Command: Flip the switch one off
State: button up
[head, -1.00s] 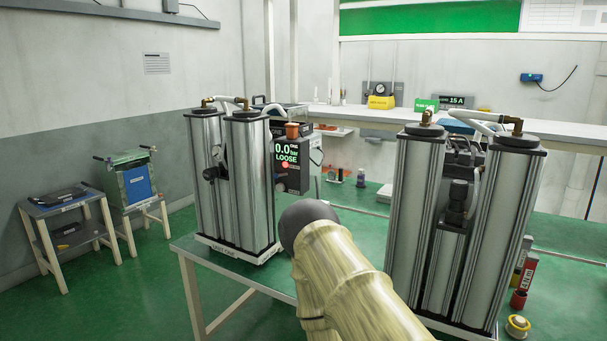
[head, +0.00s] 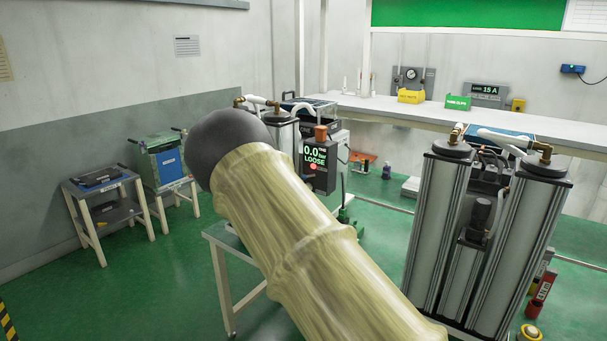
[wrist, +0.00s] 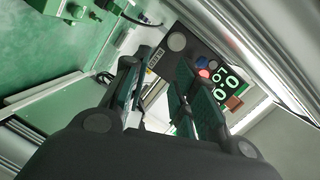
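No switch marked as one can be made out in either view. A dark control box (head: 319,174) with a green "0.0 LOOSE" readout and a small red spot stands beyond my arm in the head view. In the wrist view, a dark panel (wrist: 181,30) with a grey round part, a red spot, a blue spot and green lit digits lies beyond the fingers. Whether one of these parts is the switch I cannot tell. My gripper (wrist: 157,90) is open, its two fingers apart with nothing seen between them. The head view does not show the fingers.
A twin metal column unit (head: 437,230) stands at the right. Another column unit (head: 283,134) is mostly hidden behind my arm. A white bench (head: 400,113) runs along the back. Two small stands (head: 100,205) are at the left, with open green floor before them.

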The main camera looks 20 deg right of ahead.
notch_tip(320, 180, up, 6)
jog(key=w+a+m, duration=0.2)
jog(key=w, duration=0.1)
jog(key=shift+h, duration=0.3)
jog(key=shift+p+x, duration=2.55)
jog(key=shift+x, duration=2.6)
jog(key=shift+r, duration=0.15)
grip_shut()
